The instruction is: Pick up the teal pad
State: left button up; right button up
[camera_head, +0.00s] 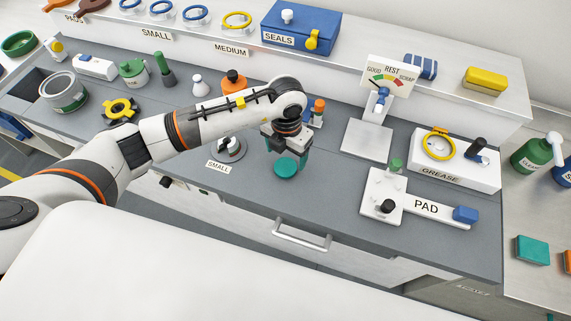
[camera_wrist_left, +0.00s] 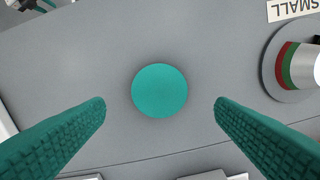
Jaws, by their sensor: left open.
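The teal pad (camera_head: 287,167) is a flat round disc lying on the grey worktop near its front edge. In the left wrist view the teal pad (camera_wrist_left: 160,91) lies centred, flat and unobstructed. My left gripper (camera_head: 288,158) is just above the pad, pointing down. In the left wrist view its teal ribbed fingers (camera_wrist_left: 162,101) are spread wide, one on each side of the pad, with clear gaps and nothing between them but the pad below. The fingers do not touch the pad. My right gripper is not in view.
A round stand (camera_head: 231,149) with a SMALL label is left of the pad; it shows in the left wrist view too. A white-based gauge marked REST (camera_head: 366,139) and a PAD-labelled fixture (camera_head: 381,197) stand to the right. A drawer handle (camera_head: 302,240) is below the front edge.

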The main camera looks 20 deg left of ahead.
aim_at(286, 166)
pick_arm(q)
jog(key=shift+f+p, duration=0.65)
jog(key=shift+f, duration=1.55)
jog(key=shift+c, duration=0.6)
jog(key=c, duration=1)
jog(key=shift+o, duration=0.2)
jog(key=shift+r, duration=0.1)
